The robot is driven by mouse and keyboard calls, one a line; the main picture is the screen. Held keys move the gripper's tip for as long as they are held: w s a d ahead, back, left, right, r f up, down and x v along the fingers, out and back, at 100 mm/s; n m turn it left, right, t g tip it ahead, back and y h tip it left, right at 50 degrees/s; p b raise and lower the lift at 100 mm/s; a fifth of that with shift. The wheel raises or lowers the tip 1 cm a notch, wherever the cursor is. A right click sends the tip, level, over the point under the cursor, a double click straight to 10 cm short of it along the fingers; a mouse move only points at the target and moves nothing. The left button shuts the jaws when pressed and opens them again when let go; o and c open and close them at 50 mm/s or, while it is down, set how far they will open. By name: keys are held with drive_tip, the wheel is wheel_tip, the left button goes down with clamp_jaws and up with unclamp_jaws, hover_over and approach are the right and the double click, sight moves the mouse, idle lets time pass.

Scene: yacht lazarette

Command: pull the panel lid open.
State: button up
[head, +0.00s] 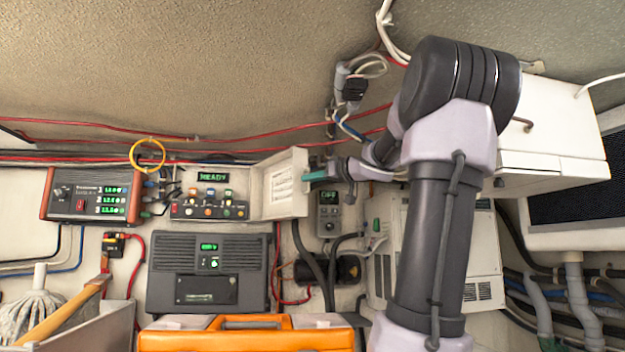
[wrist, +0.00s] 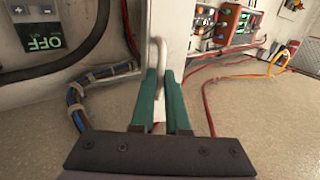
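The panel lid (head: 284,185) is a pale, box-edged door standing swung open at the right side of the control panel (head: 210,208). The panel's READY display and coloured buttons are uncovered. My gripper (head: 316,175) is at the lid's free right edge. In the wrist view, the lid (wrist: 173,22) shows edge-on, with a thin grey handle (wrist: 159,48) on it. The green fingers of my gripper (wrist: 161,78) stand close on both sides of the handle and appear shut on it. The handle's lower part is hidden between the fingers.
A small grey box with an OFF display (head: 328,213) and cables lie just right of the lid. A white cabinet (head: 545,130) hangs beside my arm. An orange toolbox (head: 245,338) stands low in front.

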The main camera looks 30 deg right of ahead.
idle(0.3)
drive_tip(key=v, duration=0.7)
drive_tip(key=shift+s, duration=0.15)
idle(0.4)
drive_tip(key=s+a+f+m+g+h, duration=0.2)
drive_tip(key=a+f+m+h, duration=0.25)
drive_tip(key=f, duration=0.35)
drive_tip(key=s+a+f+m+g+h, duration=0.1)
drive_tip(key=a+f+m+g+h, duration=0.25)
drive_tip(key=f, duration=0.55)
drive_tip(key=s+a+f+g+y, duration=0.2)
drive_tip(key=s+a+f, duration=0.3)
drive_tip(key=a+f, duration=0.2)
drive_tip(key=s+a+f+n+g+y, duration=0.1)
drive_tip(key=s+a+f+g+y, duration=0.2)
drive_tip(key=s+a+f, duration=0.3)
drive_tip(key=a+f, duration=0.1)
drive_tip(key=a, duration=0.2)
drive_tip(key=shift+f, duration=0.25)
